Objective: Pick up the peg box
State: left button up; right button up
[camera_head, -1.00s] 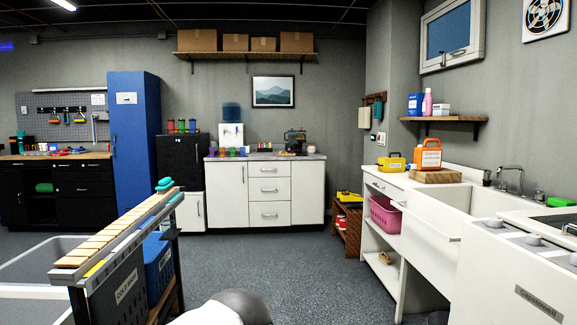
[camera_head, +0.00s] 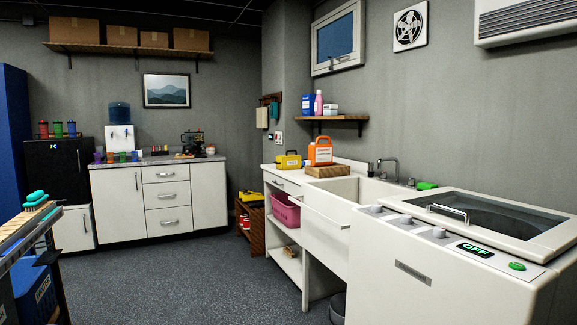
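I cannot tell for certain which thing is the peg box. A small yellow box (camera_head: 288,161) with a dark handle stands on the white counter left of the sink, beside an orange jug. Another yellow item (camera_head: 250,196) lies on top of a low brown wooden rack. Both are across the room, too small to read. Neither of my grippers is in view.
The sink unit (camera_head: 329,216) and a white washing machine (camera_head: 440,265) marked OFF line the right side. A pink basket (camera_head: 286,210) sits under the counter. A slatted rack (camera_head: 22,228) is at the left edge. The grey floor (camera_head: 190,285) between is clear.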

aim_at(290, 161)
jog(key=i+j+u, duration=0.1)
jog(key=i+u, duration=0.35)
jog(key=i, duration=2.4)
jog(key=i+z, duration=0.1)
jog(key=i, duration=0.35)
jog(key=i+j+z, duration=0.1)
jog(key=i, duration=0.4)
jog(key=i+j+z, duration=0.1)
jog(key=i, duration=0.35)
jog(key=i+j+z, duration=0.1)
jog(key=i, duration=0.35)
jog(key=i+j+z, duration=0.1)
jog(key=i+j, duration=0.15)
jog(key=i, duration=0.2)
